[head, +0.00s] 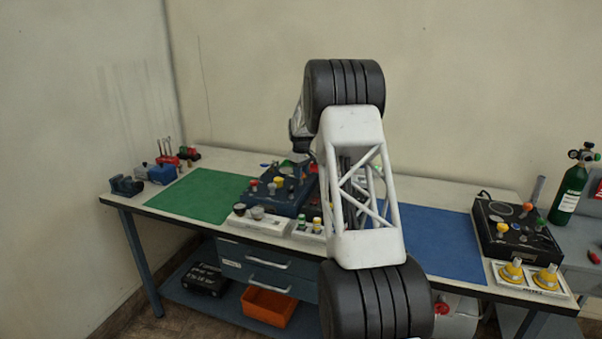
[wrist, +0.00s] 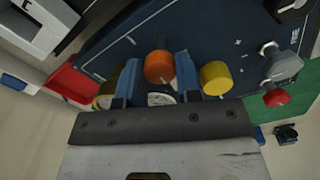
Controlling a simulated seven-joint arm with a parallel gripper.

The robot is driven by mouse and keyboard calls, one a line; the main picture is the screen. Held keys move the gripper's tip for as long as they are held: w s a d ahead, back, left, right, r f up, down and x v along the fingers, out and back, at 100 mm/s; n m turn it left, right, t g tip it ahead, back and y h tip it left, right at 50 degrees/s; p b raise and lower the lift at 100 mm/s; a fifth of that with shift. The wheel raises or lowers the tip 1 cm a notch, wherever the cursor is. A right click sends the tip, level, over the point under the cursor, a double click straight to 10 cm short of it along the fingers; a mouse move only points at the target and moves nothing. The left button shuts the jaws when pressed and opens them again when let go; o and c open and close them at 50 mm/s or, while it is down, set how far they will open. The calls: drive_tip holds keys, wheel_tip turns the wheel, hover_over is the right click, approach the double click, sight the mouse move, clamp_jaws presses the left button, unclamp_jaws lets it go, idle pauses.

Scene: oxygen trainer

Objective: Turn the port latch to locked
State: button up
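The dark blue trainer panel (head: 284,192) stands on the bench, partly hidden behind my arm in the head view. In the wrist view the panel (wrist: 225,40) fills the upper part and carries an orange knob (wrist: 159,67), a yellow knob (wrist: 215,78) and a silver fitting (wrist: 281,66) with a red knob (wrist: 277,98). I cannot tell which part is the port latch. My gripper (wrist: 160,70) is open, its two blue fingers apart, with the orange knob showing between them. I cannot tell whether the fingers touch it. My arm hides the fingertips in the head view.
A green mat (head: 203,196) lies left of the panel and a blue mat (head: 440,240) right of it, both largely clear. White trays with knobs (head: 258,222) stand in front. A black box (head: 512,232) and a green cylinder (head: 568,194) are at the right.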

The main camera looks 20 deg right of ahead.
drive_tip(key=shift+m, duration=0.5)
drive_tip(key=m, duration=0.3)
drive_tip(key=shift+m, duration=0.3)
drive_tip(key=m, duration=1)
drive_tip(key=shift+m, duration=0.3)
drive_tip(key=o, duration=0.6)
drive_tip(key=shift+o, duration=0.2)
drive_tip(key=shift+r, duration=0.1)
